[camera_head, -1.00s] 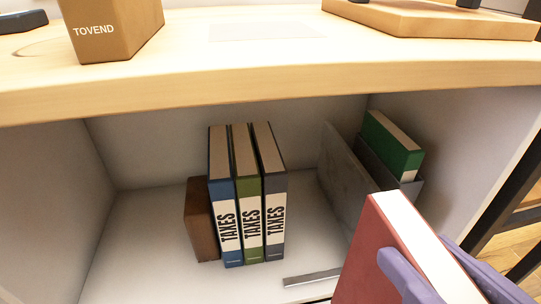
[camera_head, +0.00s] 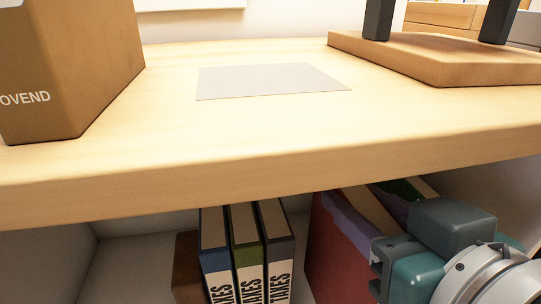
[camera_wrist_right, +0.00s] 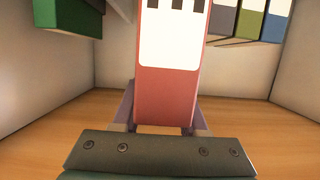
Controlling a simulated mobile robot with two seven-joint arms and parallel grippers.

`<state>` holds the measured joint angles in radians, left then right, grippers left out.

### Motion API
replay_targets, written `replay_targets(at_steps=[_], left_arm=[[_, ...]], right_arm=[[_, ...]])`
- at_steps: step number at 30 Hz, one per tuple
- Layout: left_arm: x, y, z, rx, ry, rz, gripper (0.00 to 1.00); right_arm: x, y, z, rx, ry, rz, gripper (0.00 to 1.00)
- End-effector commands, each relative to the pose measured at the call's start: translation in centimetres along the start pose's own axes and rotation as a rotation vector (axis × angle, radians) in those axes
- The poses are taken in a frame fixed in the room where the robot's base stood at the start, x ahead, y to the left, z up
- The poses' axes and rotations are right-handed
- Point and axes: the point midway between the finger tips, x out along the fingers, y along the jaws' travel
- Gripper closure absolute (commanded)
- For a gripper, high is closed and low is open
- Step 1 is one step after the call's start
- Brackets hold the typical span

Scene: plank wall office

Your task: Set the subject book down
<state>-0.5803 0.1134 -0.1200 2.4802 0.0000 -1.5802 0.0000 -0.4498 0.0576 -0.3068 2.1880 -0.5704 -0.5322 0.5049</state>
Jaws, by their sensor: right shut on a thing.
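A red book (camera_head: 335,262) with a white spine label is held by my right gripper (camera_head: 362,215). Its lilac fingers lie on both sides of the book, and the wrist view shows them on either side of its spine (camera_wrist_right: 165,98). The book is upright inside the shelf space under the tabletop, right of the TAXES binders (camera_head: 246,250) and apart from them. A green book (camera_head: 401,189) is behind the gripper at the right, mostly hidden; it shows at upper left in the wrist view (camera_wrist_right: 75,28). Whether the red book touches the shelf floor is hidden.
The tabletop edge (camera_head: 250,182) overhangs the shelf close above my right gripper. A brown box (camera_head: 75,65), a flat grey sheet (camera_head: 270,80) and a wooden stand (camera_head: 450,62) are on top. A brown book (camera_head: 187,262) leans beside the binders.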

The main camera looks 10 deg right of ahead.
Motion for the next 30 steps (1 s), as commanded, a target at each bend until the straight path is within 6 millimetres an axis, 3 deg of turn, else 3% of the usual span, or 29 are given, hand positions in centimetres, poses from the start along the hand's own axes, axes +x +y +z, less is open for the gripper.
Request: replay_targets(at_steps=[6, 12, 21, 30], left_arm=[[1.0, 0.0, 0.3, 0.000, 0.000, 0.000, 0.50], [1.5, 0.0, 0.5, 0.001, 0.000, -0.001, 0.50], [2.0, -0.2, 0.7, 0.008, -0.001, -0.007, 0.50], [3.3, -0.2, 1.1, 0.010, -0.001, -0.008, 0.50]], right_arm=[[4.7, 0.1, -1.5, -0.003, 0.009, 0.001, 1.00], [7.2, 0.0, -2.3, -0.002, 0.007, -0.001, 1.00], [9.2, 0.0, -3.0, -0.001, 0.006, 0.000, 1.00], [9.7, 0.0, -1.0, -0.001, 0.005, 0.000, 1.00]])
